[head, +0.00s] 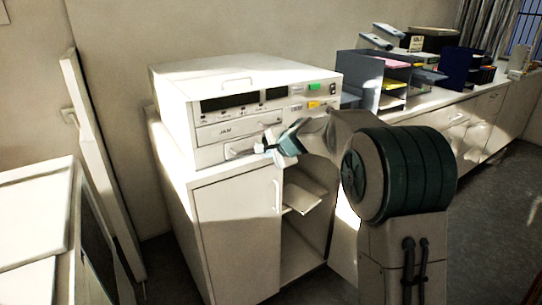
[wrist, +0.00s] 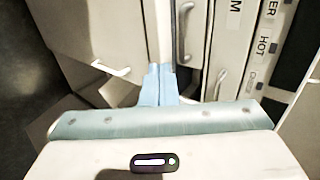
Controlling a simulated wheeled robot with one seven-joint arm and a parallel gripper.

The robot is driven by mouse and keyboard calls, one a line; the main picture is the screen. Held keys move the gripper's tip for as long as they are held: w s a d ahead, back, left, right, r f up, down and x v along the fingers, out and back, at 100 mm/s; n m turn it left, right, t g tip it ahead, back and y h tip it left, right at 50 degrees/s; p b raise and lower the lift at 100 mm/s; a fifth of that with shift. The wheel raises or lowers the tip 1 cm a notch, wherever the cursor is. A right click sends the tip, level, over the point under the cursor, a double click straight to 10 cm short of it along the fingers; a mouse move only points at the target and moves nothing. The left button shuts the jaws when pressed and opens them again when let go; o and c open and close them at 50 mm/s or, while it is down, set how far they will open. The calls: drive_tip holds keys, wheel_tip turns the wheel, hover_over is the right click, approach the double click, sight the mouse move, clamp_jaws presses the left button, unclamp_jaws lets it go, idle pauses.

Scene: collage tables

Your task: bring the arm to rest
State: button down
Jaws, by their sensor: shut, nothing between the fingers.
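My gripper (head: 264,148) is in front of the lower drawer of a white machine (head: 240,88) that stands on a white cabinet. In the wrist view its two pale blue fingers (wrist: 158,84) are together with nothing between them. I cannot tell whether the fingertips touch the machine or the cabinet front. My arm reaches in from the right of the head view and is bent.
The white cabinet (head: 238,230) has a closed left door and an open right side showing a shelf (head: 304,197). A counter with trays (head: 393,84) and boxes runs along the back right. A white unit (head: 35,220) stands at left. Dark floor (head: 490,215) is clear at right.

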drive_tip(key=s+d+f+n+g+h, duration=0.2)
drive_tip(key=s+d, duration=0.3)
drive_tip(key=s, duration=0.9)
drive_tip(key=s+d+f+n+g+h, duration=0.1)
drive_tip(key=s+d+n, duration=0.4)
drive_tip(key=s, duration=0.9)
drive_tip(key=s+d+f+n+g+h, duration=0.2)
drive_tip(key=s+d+n+g, duration=0.1)
drive_tip(key=s, duration=1.1)
drive_tip(key=d+n, duration=0.1)
drive_tip(key=d, duration=0.1)
drive_tip(key=shift+d+f+h, duration=0.3)
drive_tip(key=shift+f, duration=0.05)
drive_tip(key=shift+d, duration=0.1)
